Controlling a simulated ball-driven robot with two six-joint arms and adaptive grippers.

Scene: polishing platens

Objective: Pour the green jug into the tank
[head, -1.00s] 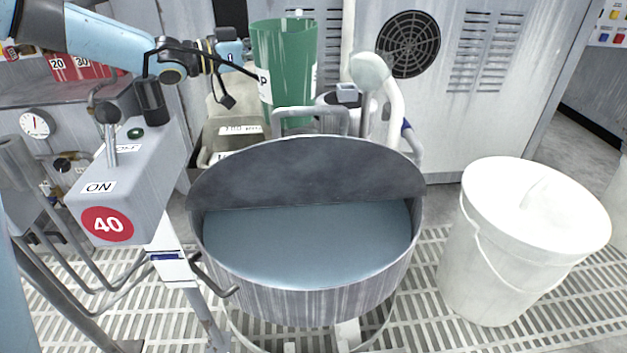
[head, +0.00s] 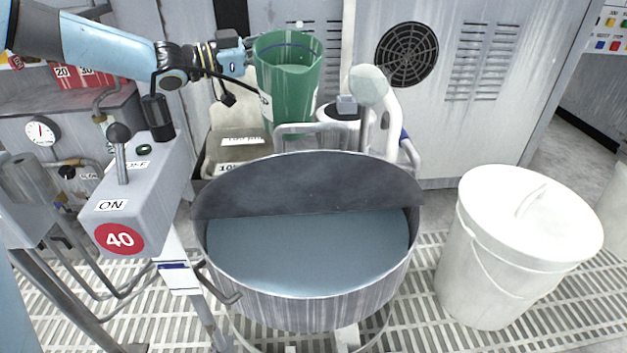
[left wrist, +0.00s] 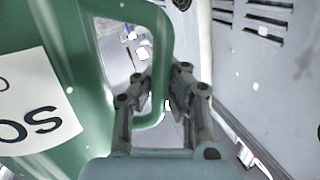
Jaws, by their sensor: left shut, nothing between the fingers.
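The green jug (head: 290,83) stands out behind the tank, with a white label on its side. My left gripper (head: 246,60) is at the jug's left side. In the left wrist view its fingers (left wrist: 158,82) are at the jug's green handle (left wrist: 160,45); the gripper is shut, with no grip on the handle. The jug's base is hidden behind the tank. My right gripper is out of view.
A grey switch box (head: 125,205) with a lever, ON label and red 40 disc stands left of the tank. A white lidded bucket (head: 500,270) stands at the right. A pale rounded fixture (head: 370,86) rises just right of the jug. Grey cabinets (head: 475,130) close the back.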

